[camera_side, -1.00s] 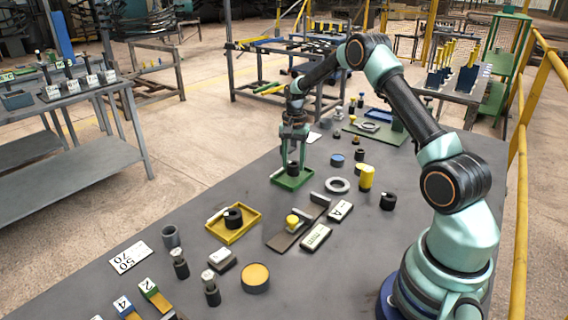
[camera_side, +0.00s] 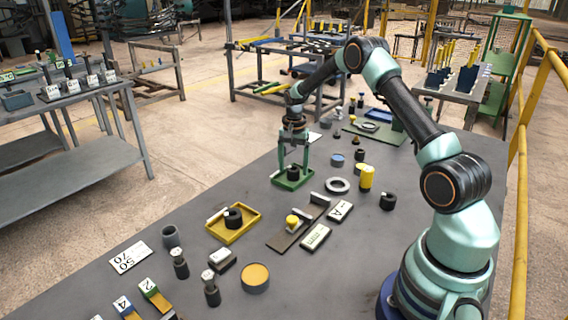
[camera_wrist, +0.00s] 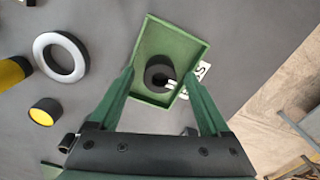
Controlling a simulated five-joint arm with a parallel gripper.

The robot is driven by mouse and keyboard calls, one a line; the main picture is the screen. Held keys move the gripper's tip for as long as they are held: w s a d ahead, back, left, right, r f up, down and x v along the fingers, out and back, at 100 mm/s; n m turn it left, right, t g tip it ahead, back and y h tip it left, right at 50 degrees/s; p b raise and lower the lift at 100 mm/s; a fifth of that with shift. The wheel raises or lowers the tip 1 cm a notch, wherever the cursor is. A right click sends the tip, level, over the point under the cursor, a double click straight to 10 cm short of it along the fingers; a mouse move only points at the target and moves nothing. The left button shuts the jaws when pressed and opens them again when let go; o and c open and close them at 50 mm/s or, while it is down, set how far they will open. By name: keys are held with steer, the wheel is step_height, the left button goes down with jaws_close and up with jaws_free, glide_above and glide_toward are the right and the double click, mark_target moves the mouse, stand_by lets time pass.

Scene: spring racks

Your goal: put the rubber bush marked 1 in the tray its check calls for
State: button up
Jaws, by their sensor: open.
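A black ring-shaped rubber bush (camera_wrist: 156,72) stands in the green tray (camera_wrist: 188,27), with a small white mark on its side that I cannot read surely. In the side view the bush (camera_side: 293,172) sits inside the green tray (camera_side: 279,183), apart from the tray walls. My gripper (camera_side: 294,163) is open above the green tray. Its fingers stand on either side of the bush, with gaps. A second black bush (camera_side: 234,217) with a white tab lies in the yellow tray (camera_side: 222,234); its number is not legible.
A gauge block with a yellow knob (camera_side: 292,221) and label cards (camera_side: 316,237) lie nearer the camera. A pale ring (camera_side: 337,185), yellow cylinder (camera_side: 366,178) and another black bush (camera_side: 388,201) stand right of the green tray. A blue tray (camera_side: 378,115) is farther back.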

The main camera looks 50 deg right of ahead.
steer(key=s+a+r+n+t, duration=0.1)
steer(key=a+r+n, duration=0.15)
steer(key=r, duration=0.65)
steer(key=s+a+r+n, duration=0.1)
steer(key=a+r, duration=0.3)
steer(key=r, duration=0.5)
steer(key=s+a+r+n+t, duration=0.2)
steer(key=s+a+n, duration=0.3)
steer(key=s+a, duration=0.3)
steer(key=s+a+r+n+t, duration=0.2)
steer(key=s+a+n, duration=0.3)
steer(key=s+a, duration=0.3)
steer(key=shift+s+a+r+n+t, duration=0.15)
steer(key=shift+s+r+n+t, duration=0.1)
steer(key=shift+n+t, duration=0.1)
